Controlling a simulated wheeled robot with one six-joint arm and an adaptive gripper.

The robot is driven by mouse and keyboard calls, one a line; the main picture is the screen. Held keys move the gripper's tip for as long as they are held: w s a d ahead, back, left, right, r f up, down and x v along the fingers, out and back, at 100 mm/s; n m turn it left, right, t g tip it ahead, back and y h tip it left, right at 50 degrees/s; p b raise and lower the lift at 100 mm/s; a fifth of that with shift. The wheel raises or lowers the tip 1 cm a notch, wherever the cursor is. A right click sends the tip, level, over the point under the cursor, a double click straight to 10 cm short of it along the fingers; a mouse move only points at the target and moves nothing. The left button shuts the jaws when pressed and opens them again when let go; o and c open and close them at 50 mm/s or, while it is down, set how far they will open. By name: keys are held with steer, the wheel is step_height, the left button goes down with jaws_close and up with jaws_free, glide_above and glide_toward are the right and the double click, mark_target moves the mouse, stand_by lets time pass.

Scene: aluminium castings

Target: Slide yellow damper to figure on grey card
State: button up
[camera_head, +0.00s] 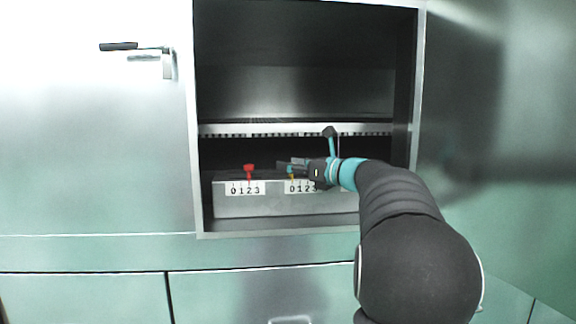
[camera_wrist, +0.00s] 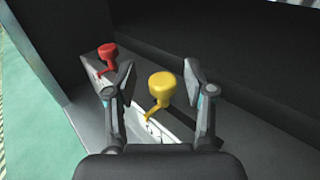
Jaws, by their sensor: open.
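The yellow damper (camera_wrist: 162,88) is a round-headed knob on a thin stem, standing between the two open fingers of my gripper (camera_wrist: 158,78) in the wrist view. In the head view a little of the yellow damper (camera_head: 291,174) shows below my gripper (camera_head: 292,164), near the 0 of the right white label (camera_head: 300,187). That label reads 0 1 2 3, its right end partly covered by my gripper. No grey card is visible in either view.
A red damper (camera_head: 249,170) stands above the left 0 1 2 3 label (camera_head: 245,188); it also shows beside my left finger in the wrist view (camera_wrist: 107,51). The metal frame (camera_head: 199,212) surrounds the opening. A slotted rail (camera_head: 270,130) crosses above the dampers.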

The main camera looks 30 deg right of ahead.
steer(key=v, duration=1.1)
steer(key=shift+s+a, duration=0.1)
steer(key=s+a+f+n+g, duration=0.3)
steer(key=a+f+n, duration=0.2)
steer(key=a, duration=0.3)
steer(key=s+a+f+n+g+h, duration=0.1)
steer(key=s+a+f+n+g, duration=0.3)
steer(key=a, duration=0.4)
steer(key=s+a+f+n+g, duration=0.25)
steer(key=a+f+n, duration=0.25)
steer(key=a, duration=0.3)
steer(key=s+a+f+n+h, duration=0.1)
steer(key=s+f+n+h, duration=0.2)
steer(key=s+f+n, duration=0.4)
steer(key=s+a+f+n+g+h, duration=0.1)
steer(key=s+a+f+n+h, duration=0.1)
steer(key=s+f+n, duration=0.5)
steer(key=s+n+h, duration=0.1)
steer(key=s+n, duration=0.2)
steer(key=shift+a, duration=0.15)
